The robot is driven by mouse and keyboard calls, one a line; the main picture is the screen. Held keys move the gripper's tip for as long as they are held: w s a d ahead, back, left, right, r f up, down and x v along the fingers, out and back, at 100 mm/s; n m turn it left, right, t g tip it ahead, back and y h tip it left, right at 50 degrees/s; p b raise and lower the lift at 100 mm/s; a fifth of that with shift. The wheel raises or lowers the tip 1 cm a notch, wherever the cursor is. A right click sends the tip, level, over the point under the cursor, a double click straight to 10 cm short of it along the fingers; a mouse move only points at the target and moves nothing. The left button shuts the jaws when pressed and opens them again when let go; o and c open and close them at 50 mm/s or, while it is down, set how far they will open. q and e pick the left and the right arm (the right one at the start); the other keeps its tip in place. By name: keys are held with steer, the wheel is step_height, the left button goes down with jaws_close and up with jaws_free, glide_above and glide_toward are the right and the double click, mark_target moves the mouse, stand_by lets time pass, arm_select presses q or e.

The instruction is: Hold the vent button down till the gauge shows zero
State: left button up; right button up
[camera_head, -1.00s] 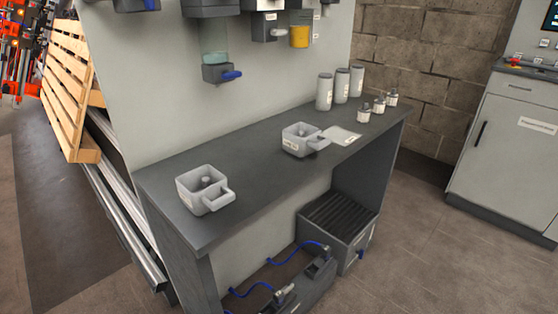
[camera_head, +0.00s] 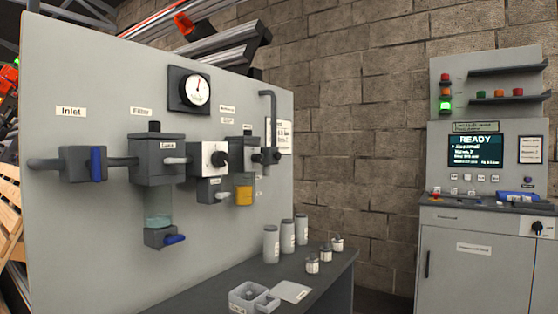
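The round gauge (camera_head: 196,91) sits in a dark square housing high on the grey panel (camera_head: 70,235). Its needle points roughly straight up; the scale is too small to read. I cannot make out which part is the vent button. Below the gauge, a pale box carries a black round knob (camera_head: 220,159). A filter unit (camera_head: 158,160) with a clear bowl and blue drain lever hangs left of it. A yellow-bowled unit (camera_head: 244,193) hangs to its right. Neither of my grippers is in view.
An inlet valve with a blue handle (camera_head: 97,164) is at the left. A cabinet with a "READY" screen (camera_head: 475,150) stands at the right. Floor is barely visible.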

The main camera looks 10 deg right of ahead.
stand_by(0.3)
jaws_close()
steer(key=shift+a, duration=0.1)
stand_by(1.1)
